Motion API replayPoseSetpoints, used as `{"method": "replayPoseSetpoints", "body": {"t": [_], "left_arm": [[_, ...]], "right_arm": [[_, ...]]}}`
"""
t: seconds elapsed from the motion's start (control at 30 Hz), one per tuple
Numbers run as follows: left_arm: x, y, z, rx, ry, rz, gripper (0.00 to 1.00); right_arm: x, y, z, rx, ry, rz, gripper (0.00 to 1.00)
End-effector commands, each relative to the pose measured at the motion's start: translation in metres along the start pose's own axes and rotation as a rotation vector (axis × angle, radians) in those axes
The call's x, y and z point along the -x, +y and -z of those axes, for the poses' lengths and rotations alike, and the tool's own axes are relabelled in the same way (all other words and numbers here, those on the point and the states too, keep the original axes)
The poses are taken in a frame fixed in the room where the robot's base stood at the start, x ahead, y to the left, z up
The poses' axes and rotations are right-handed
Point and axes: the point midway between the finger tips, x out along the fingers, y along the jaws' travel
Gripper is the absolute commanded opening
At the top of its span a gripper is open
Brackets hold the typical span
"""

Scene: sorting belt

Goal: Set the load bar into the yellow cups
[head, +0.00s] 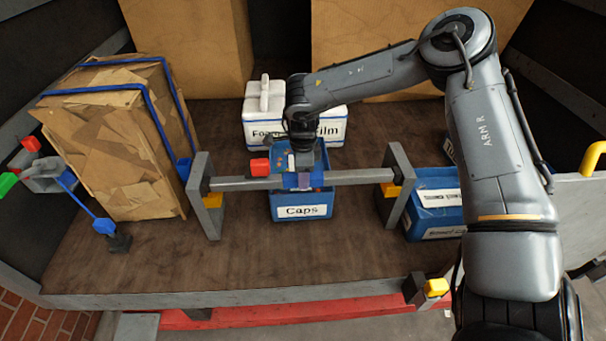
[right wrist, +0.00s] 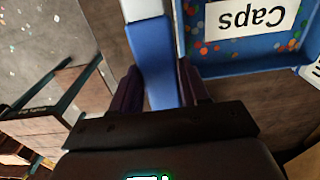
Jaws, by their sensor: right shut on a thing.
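The load bar (head: 345,178) is a long grey bar with a blue middle, nearly level across the head view. My right gripper (head: 304,180) is shut on its blue middle, which also shows between the dark fingers in the right wrist view (right wrist: 153,60). The bar's ends are at two grey uprights. The left yellow cup (head: 213,200) and the right yellow cup (head: 391,190) show just below the ends. I cannot tell whether the bar touches them. My left gripper is not in view.
A blue bin labelled Caps (head: 303,211) stands under the bar. A white container (head: 259,132) is behind, another blue bin (head: 437,206) at right. A strapped cardboard bale (head: 115,140) is at left. A red block (head: 260,167) shows by the bar.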

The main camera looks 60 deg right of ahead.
Motion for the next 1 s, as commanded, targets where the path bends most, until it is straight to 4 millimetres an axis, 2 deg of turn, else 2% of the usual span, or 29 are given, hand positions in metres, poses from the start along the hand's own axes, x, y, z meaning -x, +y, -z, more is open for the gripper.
{"method": "replayPoseSetpoints", "body": {"t": [1.0], "left_arm": [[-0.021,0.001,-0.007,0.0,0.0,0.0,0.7]], "right_arm": [[-0.024,-0.001,-0.001,0.0,-0.002,0.003,0.0]]}}
